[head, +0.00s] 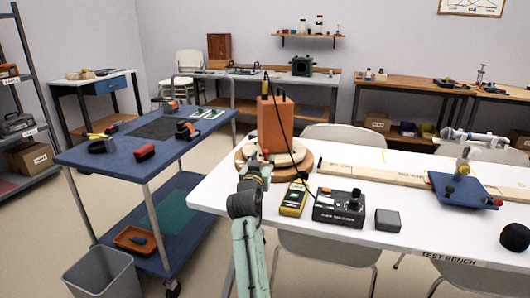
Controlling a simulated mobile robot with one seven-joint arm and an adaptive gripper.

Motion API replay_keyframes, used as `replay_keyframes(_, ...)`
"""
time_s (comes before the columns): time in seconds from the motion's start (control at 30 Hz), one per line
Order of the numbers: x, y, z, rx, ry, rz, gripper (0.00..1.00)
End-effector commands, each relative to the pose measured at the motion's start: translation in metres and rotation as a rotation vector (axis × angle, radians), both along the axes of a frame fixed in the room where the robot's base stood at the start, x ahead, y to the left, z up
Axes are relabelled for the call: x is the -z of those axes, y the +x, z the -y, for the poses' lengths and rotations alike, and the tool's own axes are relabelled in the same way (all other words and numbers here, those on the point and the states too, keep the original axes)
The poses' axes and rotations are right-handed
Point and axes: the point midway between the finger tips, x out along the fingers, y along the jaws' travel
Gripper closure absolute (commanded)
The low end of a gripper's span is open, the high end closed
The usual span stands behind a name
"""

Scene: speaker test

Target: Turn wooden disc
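A round wooden disc (305,162) lies at the left end of the white table, with a paler round layer on top. An orange box-shaped speaker (277,125) stands upright on it, with a black cable running down from its top towards the black control box. My mint-green arm comes up from the bottom of the head view. My gripper (258,168) is at the disc's near left side and hides part of its rim. I cannot tell whether it touches the disc, and its fingers are too small to read as open or shut.
A yellow meter (294,198), a black control box (339,207) and a grey block (387,220) stand on the white table (410,238) right of my arm. A long wooden ruler (375,176) lies behind them. A blue cart (110,160) stands left, a bin (103,276) below.

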Motion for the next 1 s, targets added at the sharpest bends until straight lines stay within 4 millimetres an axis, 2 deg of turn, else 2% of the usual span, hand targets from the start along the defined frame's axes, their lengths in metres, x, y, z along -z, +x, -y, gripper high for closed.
replay_keyframes(0.1, -0.002, 0.022, 0.004, 0.0, -0.001, -0.001, 0.61)
replay_keyframes(0.33, -0.001, 0.046, 0.007, -0.001, 0.0, 0.0, 0.61)
replay_keyframes(0.7, 0.0, 0.051, 0.008, -0.002, 0.0, 0.002, 0.61)
replay_keyframes(1.0, 0.0, 0.05, 0.008, -0.002, 0.0, 0.001, 0.81)
